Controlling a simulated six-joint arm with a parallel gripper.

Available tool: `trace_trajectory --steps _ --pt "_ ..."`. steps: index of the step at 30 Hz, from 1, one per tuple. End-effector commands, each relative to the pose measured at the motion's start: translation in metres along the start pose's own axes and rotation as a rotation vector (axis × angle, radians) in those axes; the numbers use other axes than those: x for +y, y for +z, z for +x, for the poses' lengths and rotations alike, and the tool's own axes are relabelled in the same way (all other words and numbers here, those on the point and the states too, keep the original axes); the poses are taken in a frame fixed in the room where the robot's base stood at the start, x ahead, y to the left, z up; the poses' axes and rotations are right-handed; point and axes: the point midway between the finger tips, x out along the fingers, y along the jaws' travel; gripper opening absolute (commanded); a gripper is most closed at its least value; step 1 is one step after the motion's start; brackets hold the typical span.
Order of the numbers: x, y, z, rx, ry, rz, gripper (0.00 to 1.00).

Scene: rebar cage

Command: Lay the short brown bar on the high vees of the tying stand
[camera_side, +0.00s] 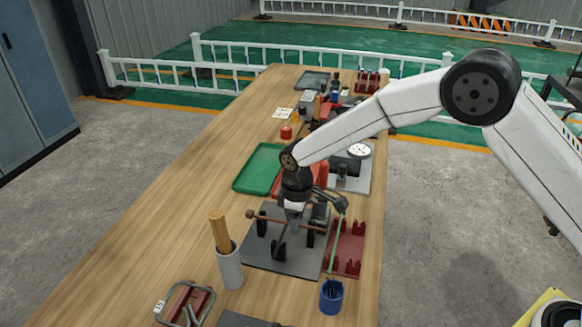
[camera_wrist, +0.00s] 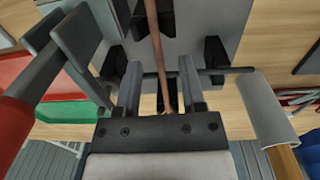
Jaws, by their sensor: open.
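The short brown bar (camera_side: 268,217) runs across the tying stand (camera_side: 258,258), a grey plate with black vee posts. It appears to rest on the high vees, though my gripper hides part of it. My gripper (camera_side: 294,226) is low over the stand. In the wrist view the bar (camera_wrist: 155,35) runs between the two fingers of my gripper (camera_wrist: 160,68), with a gap on each side. A dark bar (camera_wrist: 228,71) crosses beneath it on the stand's other posts (camera_wrist: 215,50).
A red notched rack (camera_side: 347,250) lies right of the stand. A blue cup (camera_side: 331,296) and a grey holder with wooden sticks (camera_side: 229,268) stand in front. A green tray (camera_side: 260,168) and gauge (camera_side: 358,150) lie behind. The table's left side is clear.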

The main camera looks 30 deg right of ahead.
Motion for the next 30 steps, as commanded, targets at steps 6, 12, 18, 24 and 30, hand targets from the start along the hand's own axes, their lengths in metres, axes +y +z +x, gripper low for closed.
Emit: trace_trajectory --steps 6,12,18,24,30 --pt "0.0 0.0 -0.004 0.0 0.0 0.0 0.51" --pt "0.0 0.0 -0.021 0.001 0.001 0.0 0.51" --pt "0.0 -0.001 -0.048 0.003 0.001 0.0 0.51" --pt "0.0 0.0 -0.07 0.001 0.0 0.0 0.51" --pt "0.0 0.0 -0.078 0.001 0.0 0.0 0.51"
